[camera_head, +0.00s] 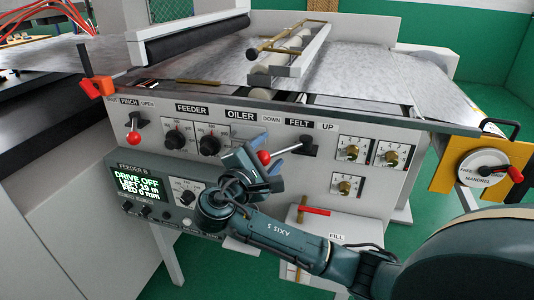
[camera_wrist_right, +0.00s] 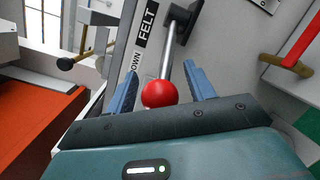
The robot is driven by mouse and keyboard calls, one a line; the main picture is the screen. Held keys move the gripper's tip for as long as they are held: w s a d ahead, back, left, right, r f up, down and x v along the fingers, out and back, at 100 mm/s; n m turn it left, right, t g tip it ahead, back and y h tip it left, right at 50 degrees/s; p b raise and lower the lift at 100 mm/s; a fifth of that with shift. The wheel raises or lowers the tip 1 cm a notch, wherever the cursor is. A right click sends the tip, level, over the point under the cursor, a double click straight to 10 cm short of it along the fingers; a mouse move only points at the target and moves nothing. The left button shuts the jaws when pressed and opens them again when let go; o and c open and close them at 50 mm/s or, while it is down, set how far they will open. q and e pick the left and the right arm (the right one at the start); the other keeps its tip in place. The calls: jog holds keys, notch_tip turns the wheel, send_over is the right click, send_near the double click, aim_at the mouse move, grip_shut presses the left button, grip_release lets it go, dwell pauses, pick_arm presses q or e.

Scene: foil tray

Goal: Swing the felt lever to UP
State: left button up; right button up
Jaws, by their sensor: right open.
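The felt lever is a silver rod with a red ball knob (camera_head: 263,157), pivoting at a dark hub (camera_head: 309,146) below the FELT label. The rod points left from the hub, toward the DOWN side and away from UP. My right gripper (camera_head: 254,165) is at the knob, with its blue fingers apart. In the right wrist view the red knob (camera_wrist_right: 160,93) sits between the two open fingers, with a visible gap to the right finger; contact with the left one is unclear. My left gripper is not in view.
The panel also carries a red-knobbed PINCH lever (camera_head: 134,138), black FEEDER and OILER knobs (camera_head: 209,145), and several brass dials (camera_head: 351,149) at right. A screen (camera_head: 140,186) reads DRIVE OFF. A red FILL handle (camera_head: 313,211) sits below, near my right arm.

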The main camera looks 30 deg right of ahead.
grip_shut()
dwell(0.5)
